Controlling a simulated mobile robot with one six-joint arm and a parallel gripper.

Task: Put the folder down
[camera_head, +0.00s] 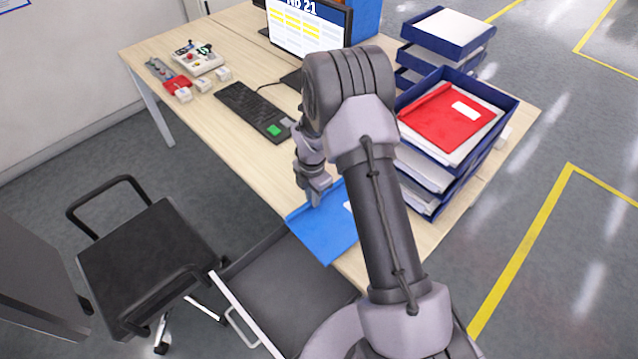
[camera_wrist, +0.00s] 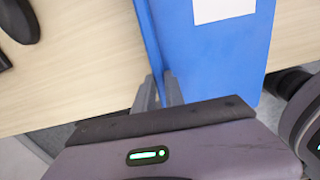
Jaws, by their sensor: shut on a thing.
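The blue folder (camera_head: 325,232) shows at the front edge of the desk (camera_head: 255,172), partly hidden behind my arm. Its near corner sticks out past the desk edge. In the wrist view the blue folder (camera_wrist: 215,60) has a white label. My gripper (camera_head: 316,196) is shut on the folder's left edge. The fingers (camera_wrist: 165,92) also show in the wrist view, at that edge. I cannot tell whether the folder touches the desktop or is just above it.
A blue tray stack (camera_head: 462,172) with a red folder (camera_head: 445,118) stands right of my arm, another tray stack (camera_head: 447,32) behind. A keyboard (camera_head: 252,110), monitor (camera_head: 308,22) and control box (camera_head: 197,58) stand further back. A chair (camera_head: 150,255) stands front left. The desk's left front is clear.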

